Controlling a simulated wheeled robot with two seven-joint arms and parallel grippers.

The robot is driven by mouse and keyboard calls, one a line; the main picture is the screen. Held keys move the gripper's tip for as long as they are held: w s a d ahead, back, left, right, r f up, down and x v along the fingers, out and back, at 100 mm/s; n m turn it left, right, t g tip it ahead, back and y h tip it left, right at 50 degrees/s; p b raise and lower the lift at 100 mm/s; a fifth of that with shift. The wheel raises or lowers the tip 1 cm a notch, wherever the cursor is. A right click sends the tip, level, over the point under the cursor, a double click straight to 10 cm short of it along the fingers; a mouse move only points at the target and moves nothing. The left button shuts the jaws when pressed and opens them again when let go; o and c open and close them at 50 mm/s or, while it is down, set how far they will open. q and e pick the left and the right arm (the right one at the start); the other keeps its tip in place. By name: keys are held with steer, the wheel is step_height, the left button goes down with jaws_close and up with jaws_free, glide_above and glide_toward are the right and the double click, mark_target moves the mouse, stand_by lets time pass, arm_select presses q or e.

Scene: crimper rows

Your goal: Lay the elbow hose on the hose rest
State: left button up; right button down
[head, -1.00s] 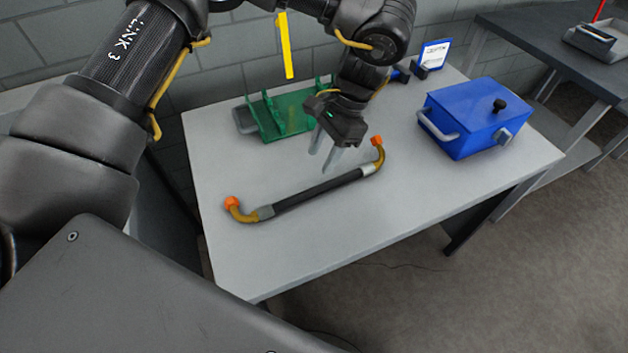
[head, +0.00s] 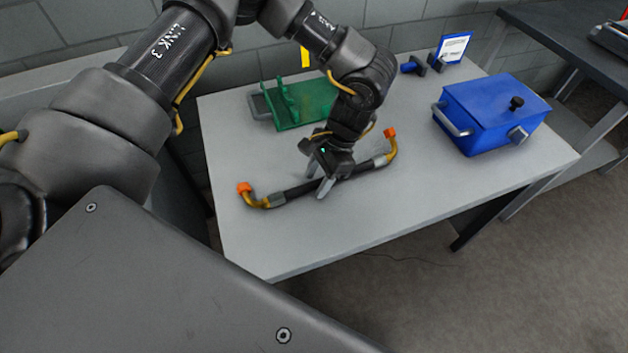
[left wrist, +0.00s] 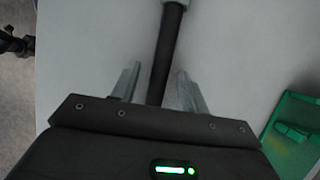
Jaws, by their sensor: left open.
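The elbow hose (head: 299,190) lies on the grey table, a black tube with metal collars and bent yellow ends tipped in orange. My left gripper (head: 322,188) is open, pointing down at the middle of the hose. In the left wrist view the black tube (left wrist: 165,55) runs between the two open fingers (left wrist: 157,88), with a gap on each side. The green hose rest (head: 306,103) stands at the back of the table behind the hose, partly hidden by my left arm; its corner also shows in the left wrist view (left wrist: 292,140). My right gripper is not in view.
A blue box (head: 490,115) with a black knob and grey handles stands at the table's right. A small sign (head: 454,47) and a dark blue tool (head: 412,66) are at the back. The table's front part (head: 300,245) is clear.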

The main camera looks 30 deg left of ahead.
arm_select(q)
steer(key=shift+f, duration=0.15)
jaws_close()
stand_by(0.5)
